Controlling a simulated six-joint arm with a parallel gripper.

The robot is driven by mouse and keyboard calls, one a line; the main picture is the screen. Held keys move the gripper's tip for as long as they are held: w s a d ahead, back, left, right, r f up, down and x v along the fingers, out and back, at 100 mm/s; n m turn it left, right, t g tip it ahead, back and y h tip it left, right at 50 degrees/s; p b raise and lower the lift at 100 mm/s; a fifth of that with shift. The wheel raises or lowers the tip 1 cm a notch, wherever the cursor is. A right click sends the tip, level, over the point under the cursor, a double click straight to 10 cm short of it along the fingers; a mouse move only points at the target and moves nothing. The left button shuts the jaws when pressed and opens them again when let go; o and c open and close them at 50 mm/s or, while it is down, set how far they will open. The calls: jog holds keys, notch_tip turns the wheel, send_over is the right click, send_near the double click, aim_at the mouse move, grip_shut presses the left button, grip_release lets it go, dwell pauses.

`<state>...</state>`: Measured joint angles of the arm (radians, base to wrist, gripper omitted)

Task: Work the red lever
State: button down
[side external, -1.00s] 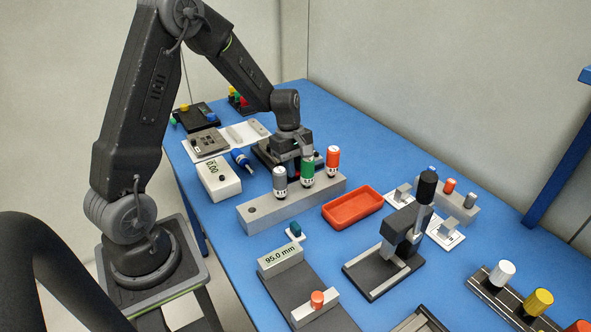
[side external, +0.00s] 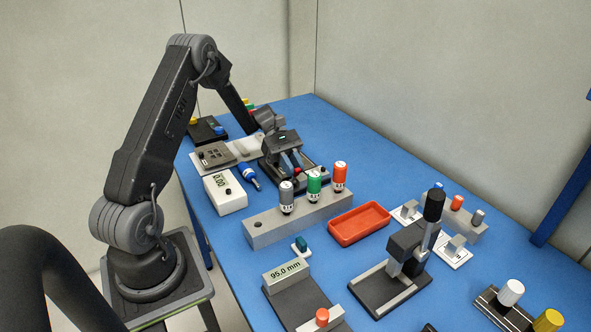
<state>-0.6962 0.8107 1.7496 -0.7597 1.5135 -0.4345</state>
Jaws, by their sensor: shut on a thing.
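A dark device (side external: 270,174) stands on the blue table behind the grey block with the coloured cylinders. A small red part (side external: 297,169), which I take to be the red lever's end, shows at the device between my fingertips. My gripper (side external: 295,166) reaches down to it from behind, tilted, and is shut on it. Most of the lever is hidden by the fingers, so its exact angle cannot be told.
A grey block (side external: 262,234) holding grey, green and orange-red capped cylinders stands close in front. A white meter (side external: 224,194) and a blue-handled tool (side external: 247,174) lie to the left. A red tray (side external: 358,224) is at the front right.

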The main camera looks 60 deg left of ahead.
jog(key=shift+a+h, duration=0.45)
jog(key=shift+h, duration=0.45)
jog(key=c, duration=1)
grip_release()
jog(key=shift+c, duration=0.2)
jog(key=v, duration=1.3)
jog(key=shift+a, duration=0.45)
